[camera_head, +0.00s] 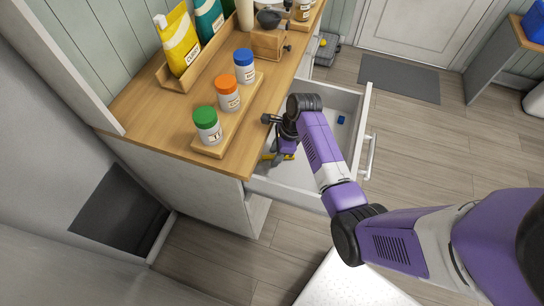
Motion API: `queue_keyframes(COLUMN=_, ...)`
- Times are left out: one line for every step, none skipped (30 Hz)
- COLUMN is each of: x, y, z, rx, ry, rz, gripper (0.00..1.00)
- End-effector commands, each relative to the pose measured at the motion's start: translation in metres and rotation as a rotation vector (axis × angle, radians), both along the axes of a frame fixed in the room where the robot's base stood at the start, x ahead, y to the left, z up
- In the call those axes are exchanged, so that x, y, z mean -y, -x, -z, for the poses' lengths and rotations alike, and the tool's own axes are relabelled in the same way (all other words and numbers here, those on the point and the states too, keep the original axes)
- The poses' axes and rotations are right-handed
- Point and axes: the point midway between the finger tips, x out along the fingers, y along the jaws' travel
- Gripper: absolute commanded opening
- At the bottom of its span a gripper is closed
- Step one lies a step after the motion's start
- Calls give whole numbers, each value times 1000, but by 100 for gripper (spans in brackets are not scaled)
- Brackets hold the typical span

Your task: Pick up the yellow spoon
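A yellow object (268,157), which looks like the yellow spoon, lies low at the near left end of the open drawer (368,108). Only small parts of it show, on both sides of my gripper. My gripper (277,161) reaches down into the drawer, right at the yellow object. The wrist and fingers cover most of the object. I cannot tell whether the fingers are open or closed around it, or whether they touch it.
A small blue item (341,119) lies farther back in the drawer. The wooden counter (140,108) beside it bears jars with green (205,115), orange (226,82) and blue (243,55) lids, plus a yellow bag (179,42). The floor to the right is clear.

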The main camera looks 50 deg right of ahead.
Motion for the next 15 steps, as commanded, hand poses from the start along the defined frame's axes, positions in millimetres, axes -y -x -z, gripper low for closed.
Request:
queue_keyframes(x=0, y=0, z=0, rx=0, ry=0, rz=0, gripper=40)
queue_keyframes(x=0, y=0, z=0, rx=0, ry=0, rz=0, gripper=40)
queue_keyframes(x=0, y=0, z=1, rx=0, ry=0, rz=0, gripper=40)
queue_keyframes(x=0, y=0, z=1, rx=0, ry=0, rz=0, gripper=40)
queue_keyframes(x=0, y=0, z=2, rx=0, ry=0, rz=0, gripper=40)
queue_keyframes(x=0, y=0, z=2, rx=1, ry=1, rz=0, gripper=40)
queue_keyframes(x=0, y=0, z=3, rx=1, ry=1, rz=0, gripper=36)
queue_keyframes(x=0, y=0, z=3, rx=1, ry=1, rz=0, gripper=30)
queue_keyframes(x=0, y=0, z=3, rx=1, ry=1, rz=0, gripper=22)
queue_keyframes(x=0, y=0, z=3, rx=1, ry=1, rz=0, gripper=16)
queue_keyframes(x=0, y=0, z=3, rx=1, ry=1, rz=0, gripper=11)
queue_keyframes(x=0, y=0, z=3, rx=1, ry=1, rz=0, gripper=3)
queue_keyframes(x=0, y=0, z=3, rx=1, ry=1, rz=0, gripper=0)
queue_keyframes(x=0, y=0, z=3, rx=1, ry=1, rz=0, gripper=0)
queue_keyframes(x=0, y=0, z=3, rx=1, ry=1, rz=0, gripper=0)
